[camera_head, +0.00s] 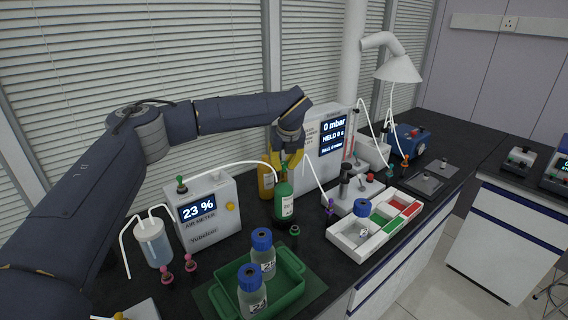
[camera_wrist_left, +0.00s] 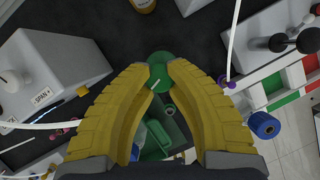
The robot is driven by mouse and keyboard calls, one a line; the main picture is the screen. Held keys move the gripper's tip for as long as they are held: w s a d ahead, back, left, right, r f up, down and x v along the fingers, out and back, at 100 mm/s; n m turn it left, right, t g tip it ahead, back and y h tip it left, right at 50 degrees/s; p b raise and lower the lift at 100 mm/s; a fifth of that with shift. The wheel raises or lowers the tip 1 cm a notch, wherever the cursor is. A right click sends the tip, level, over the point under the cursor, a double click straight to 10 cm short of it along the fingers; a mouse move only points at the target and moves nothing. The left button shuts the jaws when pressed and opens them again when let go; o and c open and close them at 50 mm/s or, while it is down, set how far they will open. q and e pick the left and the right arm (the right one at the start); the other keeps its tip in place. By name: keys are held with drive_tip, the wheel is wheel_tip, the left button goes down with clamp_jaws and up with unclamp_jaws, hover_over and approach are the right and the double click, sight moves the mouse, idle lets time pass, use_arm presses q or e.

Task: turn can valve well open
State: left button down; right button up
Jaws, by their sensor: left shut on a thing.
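The green can (camera_head: 284,203) stands upright on the dark bench, with its valve at the top. My left gripper (camera_head: 287,160) reaches down over it from above, yellow fingers around the valve. In the left wrist view, the yellow fingertips (camera_wrist_left: 160,76) close on the green valve handle, above the round green can (camera_wrist_left: 157,57). The fingers hide part of the valve, so its turn angle cannot be told. My right gripper is not in view.
An air meter (camera_head: 203,212) reading 23 % stands left, with a white tube arching towards the can. A display box (camera_head: 317,145) stands behind right. A green tray (camera_head: 292,270) with blue-capped bottles is in front. A sectioned white tray (camera_head: 345,238) lies right.

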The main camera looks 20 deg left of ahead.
use_arm(q)
drive_tip(key=c, duration=1.1)
unclamp_jaws()
drive_tip(key=shift+o, duration=0.2)
drive_tip(key=shift+r, duration=0.1)
drive_tip(key=v, duration=1.1)
drive_tip(key=shift+r, duration=0.4)
drive_tip(key=shift+s, duration=0.1)
